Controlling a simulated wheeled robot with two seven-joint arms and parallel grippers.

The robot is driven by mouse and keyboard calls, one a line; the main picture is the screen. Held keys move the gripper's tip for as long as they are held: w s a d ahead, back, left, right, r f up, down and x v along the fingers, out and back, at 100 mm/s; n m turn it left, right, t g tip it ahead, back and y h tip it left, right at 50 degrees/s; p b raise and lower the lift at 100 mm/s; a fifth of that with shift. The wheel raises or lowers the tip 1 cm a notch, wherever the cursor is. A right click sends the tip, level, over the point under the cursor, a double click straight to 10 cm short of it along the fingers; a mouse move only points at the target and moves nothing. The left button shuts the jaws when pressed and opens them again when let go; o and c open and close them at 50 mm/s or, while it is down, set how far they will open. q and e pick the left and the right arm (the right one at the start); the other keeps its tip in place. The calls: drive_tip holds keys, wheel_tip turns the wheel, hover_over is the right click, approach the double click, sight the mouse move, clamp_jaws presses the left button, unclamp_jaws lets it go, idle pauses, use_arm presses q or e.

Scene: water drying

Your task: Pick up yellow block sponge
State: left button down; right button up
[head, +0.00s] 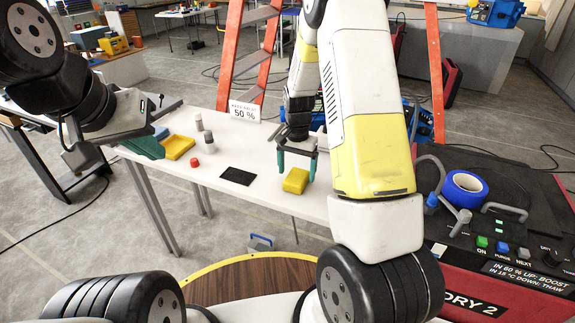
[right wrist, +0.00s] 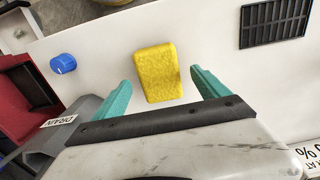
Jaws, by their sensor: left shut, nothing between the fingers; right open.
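The yellow block sponge (head: 295,181) lies on the white table near its front edge. It also shows in the right wrist view (right wrist: 157,72), just ahead of and between the fingertips. My right gripper (head: 297,165) is open above the sponge, its teal fingers apart on either side and nothing held. It shows in the right wrist view too (right wrist: 160,84).
The white table (head: 222,160) also bears a black grille (head: 237,176), a red cap (head: 195,162), grey bottles (head: 209,142), a yellow tray (head: 178,147) and a sign (head: 244,111). A control console (head: 500,220) stands at right.

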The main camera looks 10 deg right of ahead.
drive_tip(key=shift+f, duration=1.35)
drive_tip(key=c, duration=1.4)
drive_tip(key=shift+c, duration=0.2)
drive_tip(key=shift+r, duration=0.15)
drive_tip(key=shift+r, duration=0.6)
wheel_tip(320, 180, up, 2)
drive_tip(key=shift+r, duration=0.1)
drive_tip(key=s+a+r, duration=0.1)
drive_tip(key=s+a, duration=0.3)
drive_tip(key=s, duration=1.1)
drive_tip(key=shift+s+r, duration=0.2)
drive_tip(key=shift+s, duration=0.05)
drive_tip(key=shift+a, duration=0.1)
